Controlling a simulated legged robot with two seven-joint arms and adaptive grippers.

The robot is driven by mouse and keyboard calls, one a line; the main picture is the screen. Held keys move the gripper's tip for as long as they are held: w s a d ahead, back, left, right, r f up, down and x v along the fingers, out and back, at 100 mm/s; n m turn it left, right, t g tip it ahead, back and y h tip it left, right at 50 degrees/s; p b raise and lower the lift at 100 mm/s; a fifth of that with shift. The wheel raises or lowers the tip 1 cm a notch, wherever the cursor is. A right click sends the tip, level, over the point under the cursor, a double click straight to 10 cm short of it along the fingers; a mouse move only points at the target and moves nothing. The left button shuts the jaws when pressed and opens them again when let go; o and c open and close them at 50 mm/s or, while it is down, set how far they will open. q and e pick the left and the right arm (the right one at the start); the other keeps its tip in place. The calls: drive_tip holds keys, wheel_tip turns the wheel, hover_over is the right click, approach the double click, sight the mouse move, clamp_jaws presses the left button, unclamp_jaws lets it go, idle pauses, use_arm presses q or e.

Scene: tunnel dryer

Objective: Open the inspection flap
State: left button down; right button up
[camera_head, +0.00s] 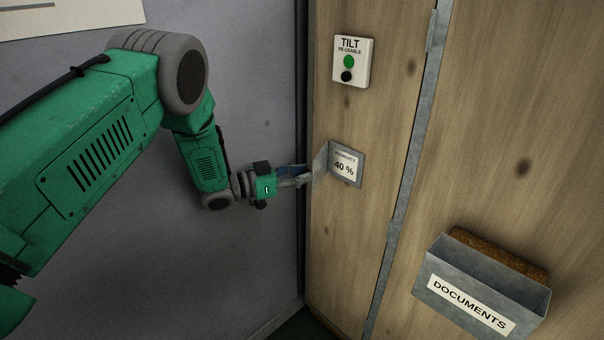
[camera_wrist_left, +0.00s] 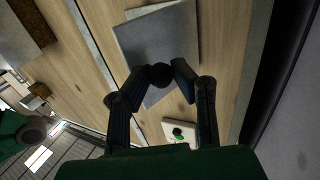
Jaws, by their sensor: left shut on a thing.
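The inspection flap (camera_head: 321,160) is a small grey metal plate on the wooden panel. In the head view it stands swung out to the left from its frame, and a label (camera_head: 345,165) reading "HUMIDITY 40 %" shows behind it. My left gripper (camera_head: 305,176) reaches in from the left and is at the flap's free edge. In the left wrist view the flap (camera_wrist_left: 150,45) is a grey plate ahead of the fingers. The left fingertips (camera_wrist_left: 160,77) are closed around a dark round knob on it. My right gripper is in neither view.
A white "TILT" indicator (camera_head: 352,62) with a green and a black dot is fixed above the flap. A grey "DOCUMENTS" holder (camera_head: 480,285) hangs at lower right. A metal strip (camera_head: 408,180) runs down the wood. A grey wall (camera_head: 250,90) stands close on the left.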

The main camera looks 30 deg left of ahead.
use_arm(q)
drive_tip(key=shift+w+a+r, duration=0.15)
drive_tip(key=shift+w+r, duration=0.3)
drive_tip(key=c, duration=1.4)
unclamp_jaws()
drive_tip(key=shift+w+f, duration=0.35)
drive_tip(key=shift+s, duration=0.15)
wheel_tip(320, 180, up, 10)
drive_tip(key=shift+f, duration=0.1)
drive_tip(key=shift+c, duration=0.3)
